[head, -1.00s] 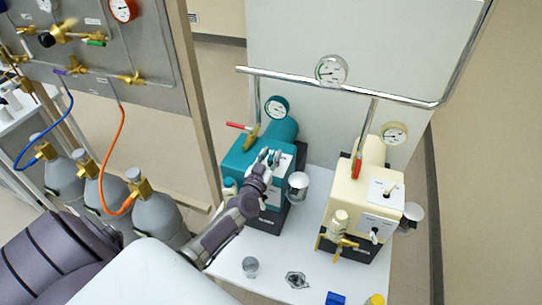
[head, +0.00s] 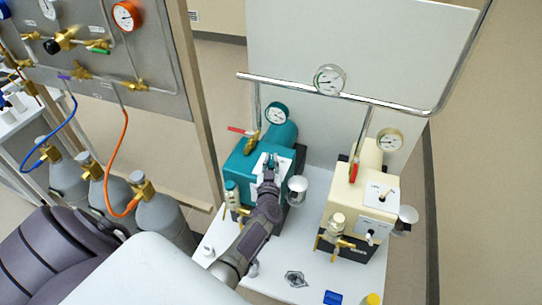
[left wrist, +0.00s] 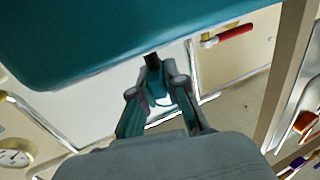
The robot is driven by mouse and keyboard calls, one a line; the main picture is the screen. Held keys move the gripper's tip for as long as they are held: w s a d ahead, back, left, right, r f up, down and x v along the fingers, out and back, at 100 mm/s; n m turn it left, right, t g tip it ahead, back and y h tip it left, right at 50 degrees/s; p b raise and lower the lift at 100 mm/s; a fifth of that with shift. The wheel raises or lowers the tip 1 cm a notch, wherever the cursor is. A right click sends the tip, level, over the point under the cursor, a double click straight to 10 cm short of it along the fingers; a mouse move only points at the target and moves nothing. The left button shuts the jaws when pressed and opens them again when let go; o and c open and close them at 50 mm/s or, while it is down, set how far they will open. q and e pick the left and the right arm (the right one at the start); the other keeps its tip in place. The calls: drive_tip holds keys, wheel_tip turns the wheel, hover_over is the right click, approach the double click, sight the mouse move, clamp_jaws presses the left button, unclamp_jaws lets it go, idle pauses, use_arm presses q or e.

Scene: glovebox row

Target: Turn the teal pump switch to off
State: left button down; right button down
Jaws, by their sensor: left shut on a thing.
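The teal pump (head: 240,163) stands on the white table, left of the cream pump. My left gripper (head: 268,164) is over this plate, with the forearm coming up from below. In the left wrist view my gripper (left wrist: 153,66) has its fingertips closed together on a small dark piece, which looks like the switch lever, close to the teal body (left wrist: 130,35). The fingers hide most of the switch, so I cannot read its position. My right gripper is not in view.
The cream pump (head: 352,205) stands close on the right, with its own switch. A chrome rail (head: 290,84) crosses above both. Gas cylinders (head: 160,212) stand at left. Small items lie along the table's front.

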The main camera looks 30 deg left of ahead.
use_arm(q)
drive_tip(key=shift+d+n+g+y, duration=0.1)
drive_tip(key=shift+n+g+y, duration=1.15)
drive_tip(key=shift+y, duration=0.35)
drive_tip(key=c, duration=1.2)
unclamp_jaws()
